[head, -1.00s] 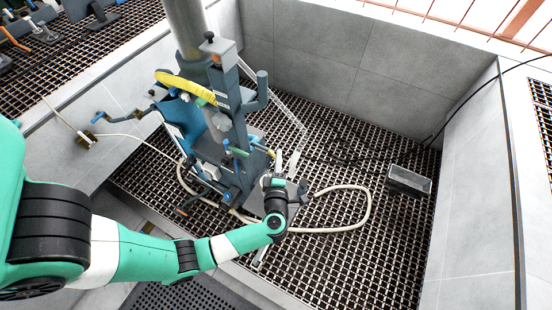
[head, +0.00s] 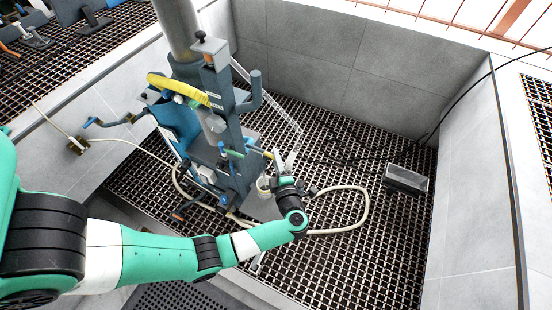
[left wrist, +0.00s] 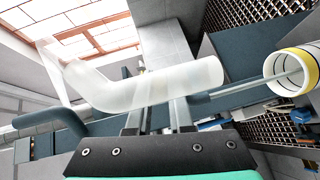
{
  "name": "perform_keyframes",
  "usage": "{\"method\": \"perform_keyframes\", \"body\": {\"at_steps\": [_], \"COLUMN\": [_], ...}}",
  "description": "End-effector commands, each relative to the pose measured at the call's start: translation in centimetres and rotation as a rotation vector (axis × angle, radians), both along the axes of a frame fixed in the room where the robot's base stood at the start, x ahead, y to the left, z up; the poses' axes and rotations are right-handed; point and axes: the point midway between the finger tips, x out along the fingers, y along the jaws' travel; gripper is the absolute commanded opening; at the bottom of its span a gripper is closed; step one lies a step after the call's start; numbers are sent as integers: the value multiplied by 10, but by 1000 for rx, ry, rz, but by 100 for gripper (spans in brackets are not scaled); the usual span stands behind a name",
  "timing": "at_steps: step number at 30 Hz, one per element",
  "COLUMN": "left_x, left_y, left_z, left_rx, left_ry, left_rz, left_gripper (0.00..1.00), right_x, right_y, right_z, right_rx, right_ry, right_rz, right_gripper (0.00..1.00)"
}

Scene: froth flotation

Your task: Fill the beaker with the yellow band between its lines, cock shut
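The pale beaker (head: 264,187) stands by the grey-blue machine in the head view, just left of my left gripper (head: 285,160). In the left wrist view the beaker (left wrist: 308,70) is at the right edge, with its yellow band and mouth showing; a thin pale tube (left wrist: 250,85) runs to its mouth. My left gripper's fingers look apart. A translucent bent tube (left wrist: 165,86) crosses in front of the fingers in the wrist view; I see no grip on it. I cannot tell which lever is the cock or its setting. My right gripper is not in view.
The machine (head: 228,120) has several coloured levers and a yellow ribbed hose (head: 180,88). A clear tube (head: 270,98) slopes down on its right. A cream hose (head: 366,205) loops over the grating. A metal box (head: 406,179) stands at right, with open grating around it.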

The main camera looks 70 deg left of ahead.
Motion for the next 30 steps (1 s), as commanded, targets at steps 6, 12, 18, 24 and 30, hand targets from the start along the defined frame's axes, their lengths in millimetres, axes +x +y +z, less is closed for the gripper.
{"method": "perform_keyframes", "body": {"at_steps": [6, 12, 18, 24, 30], "left_x": [0, -1, -4, -12, -20], "left_y": [0, -1, -23, -70, -105], "left_z": [0, 0, 5, 12, 15], "left_rx": [0, 0, 1, 0, 0], "left_ry": [1, 1, 0, 1, 2], "left_rz": [1, 1, -3, -7, -2], "left_gripper": [46, 46, 46, 46, 46], "right_x": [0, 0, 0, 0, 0], "right_y": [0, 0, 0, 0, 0], "right_z": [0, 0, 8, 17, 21], "right_rx": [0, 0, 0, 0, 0], "right_ry": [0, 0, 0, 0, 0], "right_rz": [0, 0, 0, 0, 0], "right_gripper": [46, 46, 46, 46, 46]}}
